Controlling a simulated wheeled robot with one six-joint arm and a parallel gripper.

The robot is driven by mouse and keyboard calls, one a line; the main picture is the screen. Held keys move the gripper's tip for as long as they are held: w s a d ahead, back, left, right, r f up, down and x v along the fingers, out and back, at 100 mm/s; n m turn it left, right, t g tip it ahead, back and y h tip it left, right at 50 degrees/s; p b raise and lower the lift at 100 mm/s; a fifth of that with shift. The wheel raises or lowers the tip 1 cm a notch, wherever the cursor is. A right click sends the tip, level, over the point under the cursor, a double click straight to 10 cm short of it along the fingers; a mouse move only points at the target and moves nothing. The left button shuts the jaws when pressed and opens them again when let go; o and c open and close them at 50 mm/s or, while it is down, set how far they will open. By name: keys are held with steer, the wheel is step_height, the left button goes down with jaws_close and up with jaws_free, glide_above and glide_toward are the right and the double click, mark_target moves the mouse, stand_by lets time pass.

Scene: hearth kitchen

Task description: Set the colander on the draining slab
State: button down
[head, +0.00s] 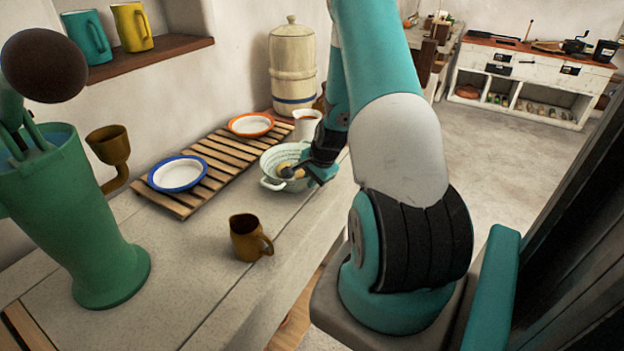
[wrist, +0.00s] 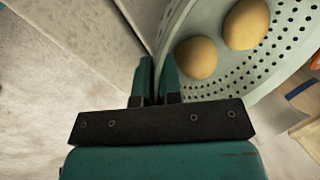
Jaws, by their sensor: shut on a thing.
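The pale, perforated colander (head: 270,184) is at the right side of the counter, close to the slatted wooden rack (head: 200,194). Two round yellowish items lie in it, clear in the wrist view, where the colander (wrist: 225,70) fills the upper right. My gripper (head: 308,172) is at the colander's right side. In the wrist view its fingers (wrist: 157,78) are shut on the colander's rim side. I cannot tell whether the colander rests on the counter or hangs just above it. No separate slab is clearly distinguishable from the pale stone counter (head: 190,270).
A blue-rimmed plate (head: 178,174) and an orange-rimmed plate (head: 251,124) lie on the rack. A white jug (head: 307,126) and a tall crock (head: 292,65) stand behind. A brown mug (head: 246,240) stands in front, a green utensil jug (head: 80,220) at left. Counter around the mug is clear.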

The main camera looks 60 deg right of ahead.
steer(key=shift+f, duration=0.1)
steer(key=c, duration=1.3)
jaws_free()
steer(key=d+b+v, duration=0.1)
steer(key=b+v, duration=0.1)
steer(key=v, duration=1)
steer(key=w+a+r+n+y, duration=0.1)
steer(key=w+a+r+n, duration=0.2)
steer(key=a, duration=0.5)
steer(key=a+r+n+y, duration=0.1)
steer(key=a+r+n, duration=0.25)
steer(key=a, duration=0.35)
steer(key=w+a+r+n+y, duration=0.15)
steer(key=a+n, duration=0.25)
steer(key=a, duration=0.4)
steer(key=s+a+r+n+g, duration=0.1)
steer(key=s+a+r+n, duration=0.1)
steer(key=s+a+n, duration=0.3)
steer(key=s+a+r+n+g+y, duration=0.1)
steer(key=s+a+r+n, duration=0.1)
steer(key=s+a+n, duration=0.3)
steer(key=s+a+r+n+g, duration=0.2)
steer(key=s+a+n, duration=0.3)
steer(key=a, duration=0.6)
steer(key=shift+s+r+n+p, duration=0.2)
steer(key=shift+r+n+p, duration=0.1)
steer(key=shift+r+n, duration=0.4)
